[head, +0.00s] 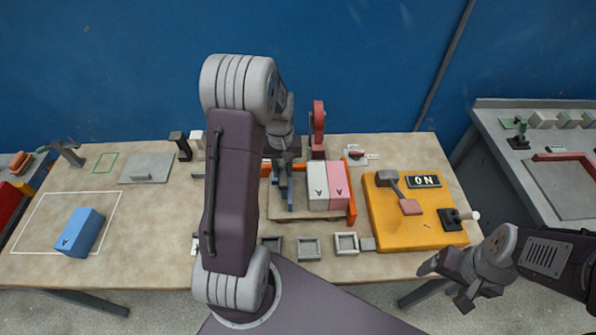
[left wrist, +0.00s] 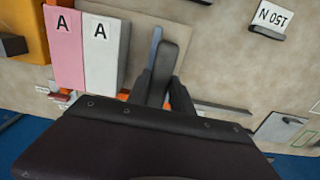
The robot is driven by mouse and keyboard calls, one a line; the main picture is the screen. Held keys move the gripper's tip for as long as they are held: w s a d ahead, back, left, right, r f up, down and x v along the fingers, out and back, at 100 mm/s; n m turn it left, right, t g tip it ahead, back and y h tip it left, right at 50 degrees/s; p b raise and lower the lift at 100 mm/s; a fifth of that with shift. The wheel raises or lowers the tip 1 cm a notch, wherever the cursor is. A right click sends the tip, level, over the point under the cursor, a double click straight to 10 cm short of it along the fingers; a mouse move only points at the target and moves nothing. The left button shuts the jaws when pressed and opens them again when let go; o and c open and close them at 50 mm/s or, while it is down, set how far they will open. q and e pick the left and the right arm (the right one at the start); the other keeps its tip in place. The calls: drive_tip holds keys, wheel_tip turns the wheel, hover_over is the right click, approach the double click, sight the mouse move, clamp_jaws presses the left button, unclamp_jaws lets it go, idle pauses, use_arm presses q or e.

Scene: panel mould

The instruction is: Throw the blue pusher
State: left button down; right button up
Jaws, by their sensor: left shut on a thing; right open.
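The blue pusher shows as a thin blue strip (head: 290,199) at the left side of the mould (head: 285,213) in the head view. In the left wrist view its blue edge (left wrist: 156,42) stands beside a dark grey lever-like handle (left wrist: 170,58). My left gripper (head: 283,178) is shut on this handle, with a finger on either side of it in the left wrist view (left wrist: 163,88). A white block (head: 317,188) and a pink block (head: 338,186), both marked A, stand side by side right of the pusher. My left arm hides part of the mould. My right gripper (head: 449,284) is open and empty.
A blue block (head: 80,232) marked A lies in a white outline at the left. A yellow panel (head: 412,231) with an ON sign stands right of the mould. A red upright lever (head: 318,128) stands behind the blocks. Small grey trays (head: 308,249) line the front edge.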

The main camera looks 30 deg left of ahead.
use_arm(q)
drive_tip(key=s+a+p, duration=0.1)
drive_tip(key=s+a, duration=0.4)
drive_tip(key=a, duration=0.3)
drive_tip(key=s+a+p, duration=0.1)
drive_tip(key=s+a, duration=0.4)
drive_tip(key=a, duration=0.4)
drive_tip(key=shift+s+a+r, duration=0.15)
drive_tip(key=c, duration=1.1)
unclamp_jaws()
drive_tip(key=shift+a, duration=0.1)
drive_tip(key=shift+s+a, duration=0.1)
drive_tip(key=shift+s, duration=0.1)
